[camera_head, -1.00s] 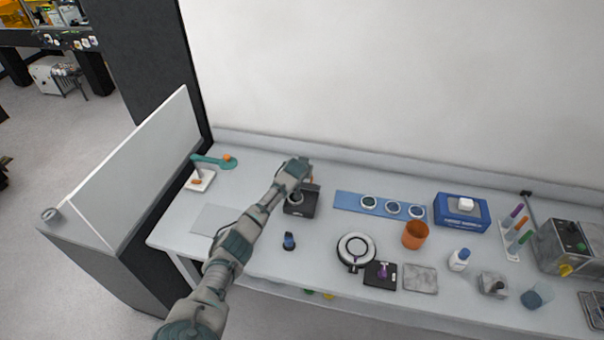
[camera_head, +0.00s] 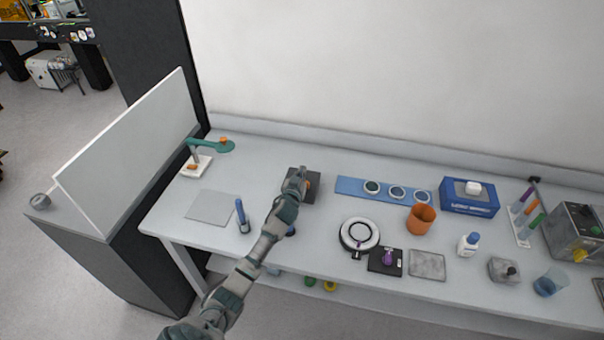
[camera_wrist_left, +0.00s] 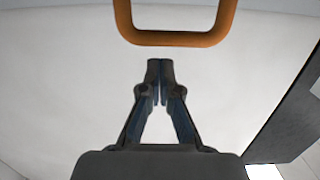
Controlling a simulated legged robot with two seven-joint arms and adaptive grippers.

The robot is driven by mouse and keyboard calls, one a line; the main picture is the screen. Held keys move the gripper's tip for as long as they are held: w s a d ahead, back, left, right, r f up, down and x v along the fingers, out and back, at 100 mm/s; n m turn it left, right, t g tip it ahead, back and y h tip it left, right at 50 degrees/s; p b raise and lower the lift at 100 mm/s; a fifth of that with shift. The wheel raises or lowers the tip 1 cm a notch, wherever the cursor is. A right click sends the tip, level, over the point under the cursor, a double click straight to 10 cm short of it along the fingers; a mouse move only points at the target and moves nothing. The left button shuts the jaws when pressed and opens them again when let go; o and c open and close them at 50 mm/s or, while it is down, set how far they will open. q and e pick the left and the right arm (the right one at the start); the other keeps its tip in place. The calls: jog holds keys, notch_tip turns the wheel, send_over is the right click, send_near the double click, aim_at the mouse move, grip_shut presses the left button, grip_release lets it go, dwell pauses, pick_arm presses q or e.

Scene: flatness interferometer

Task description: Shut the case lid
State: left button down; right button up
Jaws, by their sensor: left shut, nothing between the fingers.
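The case (camera_head: 312,199) is a small dark box on the left half of the bench, partly hidden behind my left gripper. Its top shows as a dark flat panel, with no interior visible; I cannot tell whether the lid is fully down. An orange handle (camera_head: 309,184) shows on the panel, right beside the gripper. In the left wrist view, an orange loop handle (camera_wrist_left: 175,38) lies just beyond the fingertips, apart from them. My left gripper (camera_head: 301,171) is shut and empty over the case; its closed fingers also show in the wrist view (camera_wrist_left: 160,68). My right gripper is not in view.
A blue strip with round discs (camera_head: 352,187) lies right of the case. A ring-shaped device (camera_head: 345,240) and orange cup (camera_head: 421,219) are nearer the front right. A blue pen-like item (camera_head: 240,211) and grey plate (camera_head: 207,206) are left. A white panel (camera_head: 125,155) stands far left.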

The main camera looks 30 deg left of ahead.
pick_arm(q)
jog(key=shift+f, duration=0.1)
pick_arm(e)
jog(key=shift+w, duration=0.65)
pick_arm(q)
jog(key=shift+a+r, duration=0.1)
jog(key=shift+r, duration=0.3)
notch_tip(320, 180, up, 9)
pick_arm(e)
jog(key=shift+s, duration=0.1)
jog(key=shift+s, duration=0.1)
